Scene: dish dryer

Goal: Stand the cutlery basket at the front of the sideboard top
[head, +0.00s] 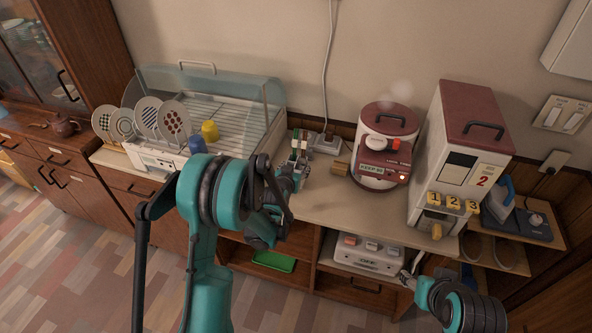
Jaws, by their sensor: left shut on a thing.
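The cutlery basket (301,143) looks like a small narrow holder with white, green and red tops. It is upright at the left part of the sideboard top (330,203), right of the dish dryer. My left gripper (294,168) reaches in over the sideboard and is shut on the basket's near side. The gripper and arm hide the basket's lower part, so I cannot tell whether its base touches the top. My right gripper (409,279) is low at the right, in front of the lower shelf; its jaws are too small to read.
The dish dryer (158,160) holds several plates, a yellow cup (210,130) and a blue cup (197,145). A red-and-white cooker (383,150) and a tall dispenser (465,150) stand at the right. The sideboard's front middle is bare. A green tray (273,261) lies below.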

